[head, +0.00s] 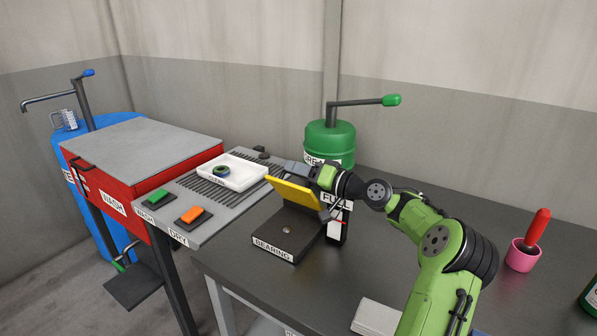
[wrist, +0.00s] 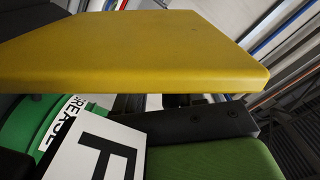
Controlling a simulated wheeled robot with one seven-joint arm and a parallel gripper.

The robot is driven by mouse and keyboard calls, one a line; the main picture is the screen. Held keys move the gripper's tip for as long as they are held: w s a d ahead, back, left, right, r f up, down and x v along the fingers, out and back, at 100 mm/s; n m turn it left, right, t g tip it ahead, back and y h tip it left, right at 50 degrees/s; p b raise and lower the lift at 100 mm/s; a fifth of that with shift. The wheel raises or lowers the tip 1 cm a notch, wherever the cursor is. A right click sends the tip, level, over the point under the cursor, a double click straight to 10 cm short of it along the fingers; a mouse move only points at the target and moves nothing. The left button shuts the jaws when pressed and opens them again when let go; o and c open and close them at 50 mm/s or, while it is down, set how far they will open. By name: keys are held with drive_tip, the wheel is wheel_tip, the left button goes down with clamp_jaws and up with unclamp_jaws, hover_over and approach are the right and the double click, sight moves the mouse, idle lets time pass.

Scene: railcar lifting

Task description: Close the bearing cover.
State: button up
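The yellow bearing cover (head: 293,194) stands raised and tilted over the black box labelled BEARING (head: 285,240). A small round metal part (head: 288,230) shows on top of the box, so the cover is open. My gripper (head: 298,169) is behind the cover's upper edge, close to it. Whether they touch is unclear. In the wrist view the cover (wrist: 150,55) fills the upper half as a broad yellow slab. The fingertips are not clear in either view, so I cannot tell how far apart they are.
A green grease drum (head: 330,140) with a lever stands close behind my gripper. A white sign (head: 335,200) stands beside the bearing box. A white tray (head: 233,172) with a ring sits at left. A pink cup (head: 522,256) stands at right.

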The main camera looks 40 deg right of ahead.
drive_tip(key=p+v, duration=0.3)
drive_tip(key=v, duration=1.2)
drive_tip(key=shift+s, duration=0.35)
drive_tip(key=shift+d, duration=0.15)
drive_tip(key=w+a+n+g+p, duration=0.25)
drive_tip(key=a+g, duration=0.25)
drive_tip(key=a, duration=0.7)
drive_tip(key=w+a+n+g+p, duration=0.2)
drive_tip(key=w+a+g, duration=0.25)
drive_tip(key=a, duration=0.75)
drive_tip(key=s+a+r+g+h+p, duration=0.35)
drive_tip(key=s+a+r+h, duration=0.2)
drive_tip(key=s+a, duration=0.55)
drive_tip(key=s+d+r+t+p, duration=0.1)
drive_tip(key=s+p, duration=0.2)
drive_tip(key=s, duration=1)
drive_tip(key=shift+r+t, duration=0.3)
drive_tip(key=shift+r, duration=0.1)
